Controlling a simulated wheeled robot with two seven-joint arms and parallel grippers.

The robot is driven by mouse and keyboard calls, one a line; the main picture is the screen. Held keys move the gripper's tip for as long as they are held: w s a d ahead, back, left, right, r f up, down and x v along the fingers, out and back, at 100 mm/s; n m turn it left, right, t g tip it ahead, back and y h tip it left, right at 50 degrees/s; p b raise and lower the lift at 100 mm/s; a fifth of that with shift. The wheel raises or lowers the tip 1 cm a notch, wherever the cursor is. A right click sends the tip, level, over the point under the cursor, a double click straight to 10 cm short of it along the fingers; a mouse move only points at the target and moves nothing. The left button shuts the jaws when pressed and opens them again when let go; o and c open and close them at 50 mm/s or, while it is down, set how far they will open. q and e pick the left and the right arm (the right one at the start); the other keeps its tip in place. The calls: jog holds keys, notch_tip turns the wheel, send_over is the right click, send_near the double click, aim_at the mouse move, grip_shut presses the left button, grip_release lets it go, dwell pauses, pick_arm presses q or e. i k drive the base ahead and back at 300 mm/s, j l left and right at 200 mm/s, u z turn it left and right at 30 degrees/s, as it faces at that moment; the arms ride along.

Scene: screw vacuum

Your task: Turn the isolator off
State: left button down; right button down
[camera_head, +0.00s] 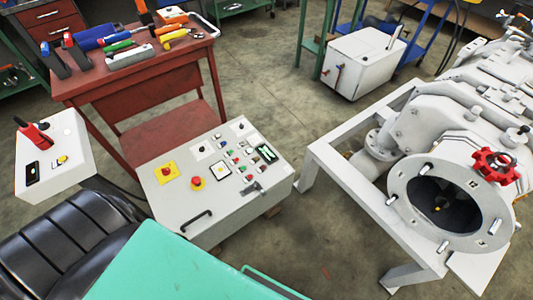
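A white box (62,158) stands at the left with a red lever handle (34,134), a black display and a small yellow-backed switch on its top. A grey-white control panel (213,178) sits at the centre. It carries a yellow plate with a red knob (167,172), a red mushroom button (197,183), several small buttons and a lit green screen (267,153). No label tells which control is the isolator. The exact position of the red lever cannot be read clearly. Neither of my grippers is in view.
A red-brown workbench (130,78) with several tools stands behind the panel. A black padded seat (65,235) and a green surface (180,265) fill the front left. A large grey vacuum machine (445,200) on a white frame stands at the right. Bare floor lies between panel and machine.

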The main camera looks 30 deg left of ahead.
aim_at(165, 171)
jog(key=u, duration=1.5)
